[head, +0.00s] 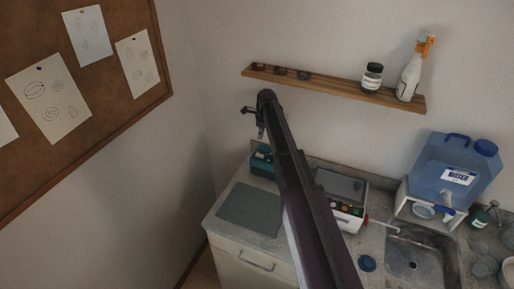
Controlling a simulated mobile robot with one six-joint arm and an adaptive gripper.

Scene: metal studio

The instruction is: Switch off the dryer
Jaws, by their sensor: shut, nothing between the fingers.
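A box-shaped appliance with a grey lid (342,186) stands on the counter, and it looks like the dryer. Its light front panel (348,210) carries several small coloured buttons or lights, among them red and green. My arm crosses in front of its left part and hides it. I cannot read the switch's state. My gripper (261,133) is at the far end of my arm, up and left of the appliance, above the teal box at the back of the counter. It is shut and empty, apart from the appliance.
A teal box (262,161) and a grey mat (250,209) are on the counter's left. A sink (412,264) and a blue water container (454,168) are at right. A wooden shelf (335,87) with a jar and spray bottle is above.

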